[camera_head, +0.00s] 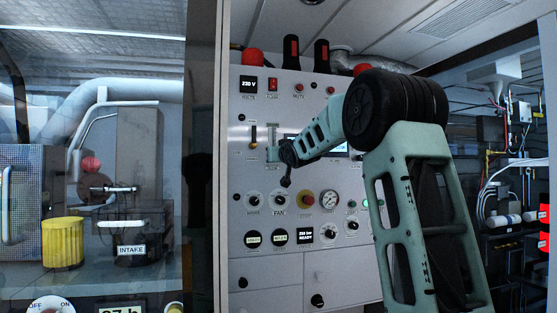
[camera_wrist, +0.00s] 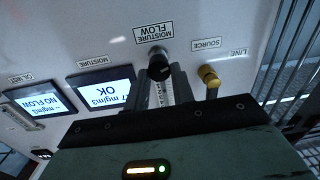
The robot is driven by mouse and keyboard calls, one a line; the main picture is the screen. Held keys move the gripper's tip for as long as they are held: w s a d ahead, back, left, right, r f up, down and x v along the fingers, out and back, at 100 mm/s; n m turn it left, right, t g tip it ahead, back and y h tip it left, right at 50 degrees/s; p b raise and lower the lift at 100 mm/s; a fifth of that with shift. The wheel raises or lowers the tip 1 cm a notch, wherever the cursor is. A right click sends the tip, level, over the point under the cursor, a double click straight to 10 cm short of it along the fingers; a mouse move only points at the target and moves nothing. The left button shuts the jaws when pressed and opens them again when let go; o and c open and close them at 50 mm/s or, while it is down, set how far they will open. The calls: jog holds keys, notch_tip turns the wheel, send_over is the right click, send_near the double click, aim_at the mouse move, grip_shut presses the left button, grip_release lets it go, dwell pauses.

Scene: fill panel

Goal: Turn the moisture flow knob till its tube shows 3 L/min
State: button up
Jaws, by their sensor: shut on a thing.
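The black moisture flow knob (camera_wrist: 159,67) sticks out of the white panel beside its MOISTURE FLOW label (camera_wrist: 154,32), which reads upside down in the wrist view. My gripper (camera_wrist: 163,76) is shut on this knob, with a finger on either side. Part of a scaled flow tube (camera_wrist: 160,94) shows between the fingers, but the reading is too small and covered to tell. In the head view my gripper (camera_head: 286,160) is against the panel's middle and hides the knob.
A moisture screen (camera_wrist: 104,89) shows OK, and another screen (camera_wrist: 39,101) shows NO FLOW. A red-topped knob (camera_head: 306,199) and a gauge (camera_head: 328,200) are below my gripper.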

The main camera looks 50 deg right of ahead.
jog(key=n+b, duration=0.1)
jog(key=n, duration=0.4)
jog(key=n+b, duration=0.1)
jog(key=n, duration=0.4)
jog(key=shift+w+a+g, duration=0.1)
jog(key=shift+a+g, duration=0.1)
jog(key=shift+g, duration=0.1)
dwell(0.4)
jog(key=o, duration=1)
jog(key=b+v, duration=0.1)
jog(key=v, duration=1.1)
jog(key=b+v, duration=0.1)
jog(key=v, duration=0.5)
jog(key=shift+a+f+b, duration=0.15)
jog(key=shift+f+b, duration=0.1)
jog(key=shift+b, duration=0.1)
